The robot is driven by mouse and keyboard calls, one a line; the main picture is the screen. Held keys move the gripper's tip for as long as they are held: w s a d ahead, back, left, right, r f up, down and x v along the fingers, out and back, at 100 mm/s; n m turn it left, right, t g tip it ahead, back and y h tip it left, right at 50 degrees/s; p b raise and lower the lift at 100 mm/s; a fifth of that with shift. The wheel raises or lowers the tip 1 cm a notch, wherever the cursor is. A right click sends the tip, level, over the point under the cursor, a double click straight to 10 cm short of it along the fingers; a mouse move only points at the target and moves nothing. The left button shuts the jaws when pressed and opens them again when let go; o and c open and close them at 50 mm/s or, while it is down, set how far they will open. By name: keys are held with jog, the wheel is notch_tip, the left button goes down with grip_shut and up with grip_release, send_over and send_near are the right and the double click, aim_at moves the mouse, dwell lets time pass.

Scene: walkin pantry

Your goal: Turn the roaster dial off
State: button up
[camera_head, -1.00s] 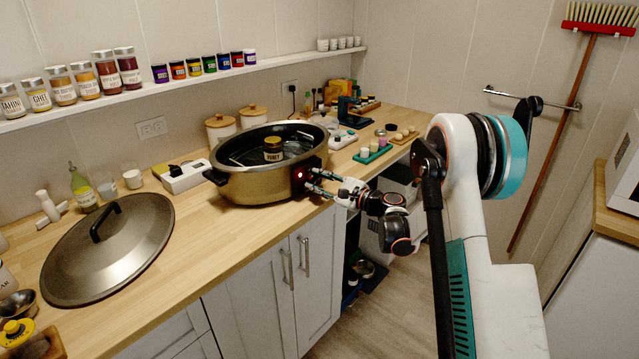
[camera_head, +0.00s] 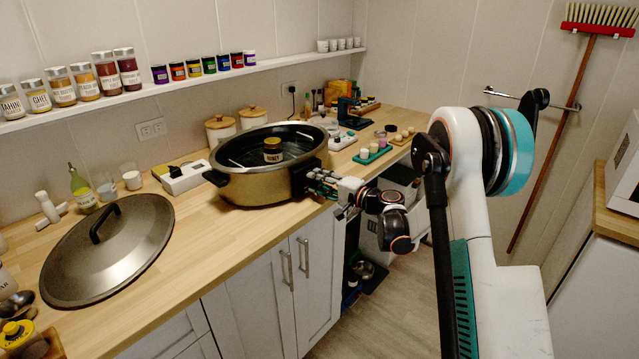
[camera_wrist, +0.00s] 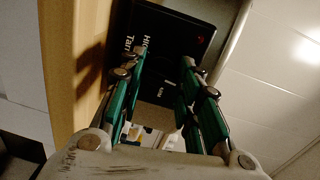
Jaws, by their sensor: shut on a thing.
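The oval brass-coloured roaster (camera_head: 262,185) stands on the wooden counter, lid off, with a honey jar (camera_head: 272,150) inside. Its black control panel (camera_head: 300,178) faces my arm; the wrist view shows it close up (camera_wrist: 170,35), with white lettering and a dim dark-red light (camera_wrist: 200,39). My gripper (camera_head: 312,179) is at the panel, its green-lined fingers (camera_wrist: 160,72) on both sides of the dial area. It is shut on the dial, which is dark and hard to make out between the fingertips. The dial's setting cannot be read.
The roaster lid (camera_head: 108,250) lies on the counter at left. A white switch box (camera_head: 186,177) sits left of the roaster, and a green tray (camera_head: 373,153) with small jars stands to its right. Cabinet doors (camera_head: 285,275) are below; open floor is to the right.

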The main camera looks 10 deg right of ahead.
jog(key=shift+n, duration=0.6)
jog(key=o, duration=1)
jog(key=shift+o, duration=0.2)
jog(key=v, duration=1.2)
jog(key=shift+a, duration=0.1)
